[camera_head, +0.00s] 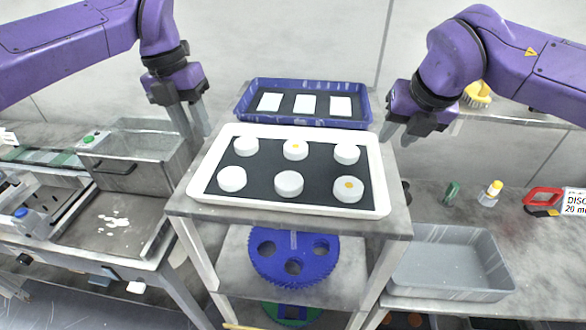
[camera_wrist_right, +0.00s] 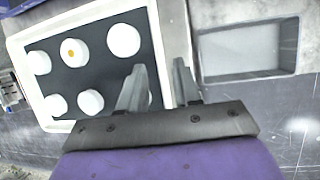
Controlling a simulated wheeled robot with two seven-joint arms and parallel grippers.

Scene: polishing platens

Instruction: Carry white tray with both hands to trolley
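The white tray (camera_head: 290,211) lies flat on the top of a metal trolley (camera_head: 391,226). It has a dark mat with several white round pucks, some with a yellow dot. My left gripper (camera_head: 191,121) is open and empty, above and beside the tray's left far corner. My right gripper (camera_head: 397,133) is open and empty near the tray's right far corner. In the right wrist view its fingers (camera_wrist_right: 157,88) are spread, and the tray's rim (camera_wrist_right: 156,40) appears between them in the picture. I see no contact between either gripper and the tray.
A blue tray (camera_head: 246,101) with white squares stands just behind the white tray. A blue disc with holes (camera_head: 293,265) lies on the trolley's lower shelf. A grey bin (camera_head: 450,262) is at the right. A metal sink-like station (camera_head: 140,165) is at the left.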

